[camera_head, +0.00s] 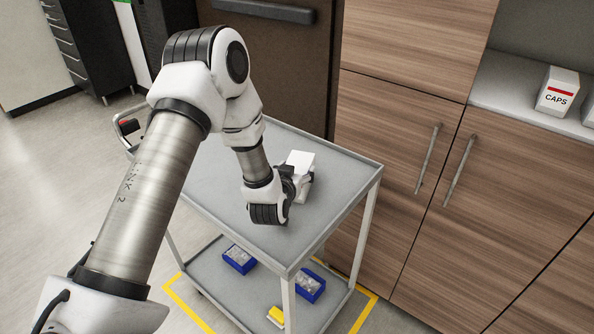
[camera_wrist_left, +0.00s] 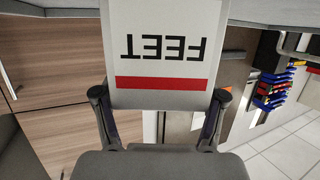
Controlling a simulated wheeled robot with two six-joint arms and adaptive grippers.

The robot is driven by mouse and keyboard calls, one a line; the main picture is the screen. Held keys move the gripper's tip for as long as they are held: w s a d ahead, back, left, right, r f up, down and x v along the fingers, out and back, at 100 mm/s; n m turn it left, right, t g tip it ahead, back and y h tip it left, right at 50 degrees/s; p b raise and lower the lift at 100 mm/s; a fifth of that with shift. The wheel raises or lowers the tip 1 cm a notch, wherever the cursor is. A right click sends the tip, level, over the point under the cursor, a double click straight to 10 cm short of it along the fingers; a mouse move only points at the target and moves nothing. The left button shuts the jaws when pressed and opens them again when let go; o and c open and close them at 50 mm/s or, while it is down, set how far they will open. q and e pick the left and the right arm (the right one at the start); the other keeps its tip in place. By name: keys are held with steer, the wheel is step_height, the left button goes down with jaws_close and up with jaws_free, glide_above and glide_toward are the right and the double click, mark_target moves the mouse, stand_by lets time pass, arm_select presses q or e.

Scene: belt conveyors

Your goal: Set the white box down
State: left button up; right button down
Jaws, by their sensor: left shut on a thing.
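The white box (camera_head: 300,160) is at the upper level of the grey cart (camera_head: 212,175), toward its far right side. In the left wrist view the white box (camera_wrist_left: 160,45) shows upside-down lettering FEET and a red stripe. My left gripper (camera_head: 296,182) is shut on the box, with one finger on each side of it (camera_wrist_left: 160,100). In the head view my wrist and gripper hide much of the box. I cannot tell whether its underside touches the cart top. My right gripper is not in view.
Blue bins (camera_head: 239,259) (camera_head: 310,286) and a yellow item (camera_head: 276,316) are on the cart's lower shelf. Wooden cabinets (camera_head: 400,150) stand close on the right. A white CAPS box (camera_head: 557,92) sits on the counter (camera_head: 505,100). The cart top is otherwise clear.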

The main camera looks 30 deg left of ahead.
arm_select(q)
steer(key=shift+a, duration=0.1)
steer(key=o, duration=1.4)
steer(key=shift+s+a, duration=0.1)
steer(key=shift+s, duration=0.05)
steer(key=shift+o, duration=0.3)
steer(key=shift+s+r, duration=0.15)
steer(key=b+v, duration=0.2)
steer(key=v, duration=1)
